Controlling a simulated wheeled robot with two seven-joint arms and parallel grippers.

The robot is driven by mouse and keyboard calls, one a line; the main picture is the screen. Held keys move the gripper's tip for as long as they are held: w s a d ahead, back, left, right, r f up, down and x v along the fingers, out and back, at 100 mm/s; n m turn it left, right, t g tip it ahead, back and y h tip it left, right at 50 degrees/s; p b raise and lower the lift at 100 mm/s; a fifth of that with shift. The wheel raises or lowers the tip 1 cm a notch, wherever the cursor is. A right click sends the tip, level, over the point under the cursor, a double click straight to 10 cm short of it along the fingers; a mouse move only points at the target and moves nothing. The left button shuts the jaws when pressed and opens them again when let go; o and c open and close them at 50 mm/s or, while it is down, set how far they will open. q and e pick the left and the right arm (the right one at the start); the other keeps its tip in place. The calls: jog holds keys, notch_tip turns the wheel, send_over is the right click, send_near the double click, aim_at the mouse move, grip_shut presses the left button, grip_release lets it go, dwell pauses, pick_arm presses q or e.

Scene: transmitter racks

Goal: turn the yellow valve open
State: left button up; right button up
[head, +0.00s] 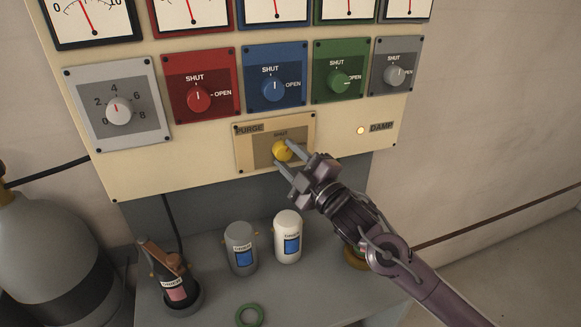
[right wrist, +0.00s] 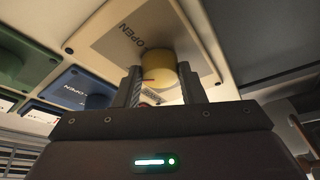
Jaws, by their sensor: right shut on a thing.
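The yellow valve (head: 281,149) is a round knob on a tan plate (head: 245,158) marked PURGE and SHUT, low on the cream panel. In the right wrist view the yellow knob (right wrist: 158,75) sits between my two fingers, with OPEN lettering on the plate beside it. A small red mark shows at the knob's edge there. My right gripper (head: 294,156) reaches up to the knob from the lower right and is shut on it; it also shows in the right wrist view (right wrist: 160,88). The fingers hide part of the knob and plate. My left gripper is not in view.
Red (head: 198,98), blue (head: 273,89), green (head: 340,83) and grey knobs sit above the valve, below several gauges. A lamp (head: 361,130) glows near the DAMP label. Below, a grey canister (head: 241,248), a white canister (head: 288,238) and a green ring (head: 249,315) rest on a grey shelf.

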jog(key=m+b, duration=0.1)
jog(key=m+t, duration=0.1)
jog(key=m, duration=0.1)
jog(key=shift+s+a+f+m+h+b, duration=0.1)
jog(key=shift+a+f+m+h+b, duration=0.05)
jog(key=shift+f+m+h+b, duration=0.2)
jog(key=m+t+h+b, duration=0.1)
jog(key=m+t, duration=0.1)
jog(key=m, duration=0.2)
jog(key=shift+a+m+b, duration=0.1)
jog(key=shift+m+b, duration=0.2)
jog(key=shift+m, duration=0.05)
jog(key=m+h, duration=0.1)
jog(key=m, duration=0.1)
jog(key=m+t+h, duration=0.1)
jog(key=m, duration=0.1)
jog(key=shift+a+m+t+b, duration=0.1)
jog(key=shift+m+t+b, duration=0.2)
jog(key=shift+b, duration=0.1)
jog(key=shift+r+m+t+h, duration=0.1)
jog(key=shift+m+t+h, duration=0.3)
jog(key=shift+m+h, duration=0.85)
jog(key=shift+m+y, duration=0.4)
jog(key=shift+m, duration=0.15)
jog(key=o, duration=1)
jog(key=shift+s, duration=0.1)
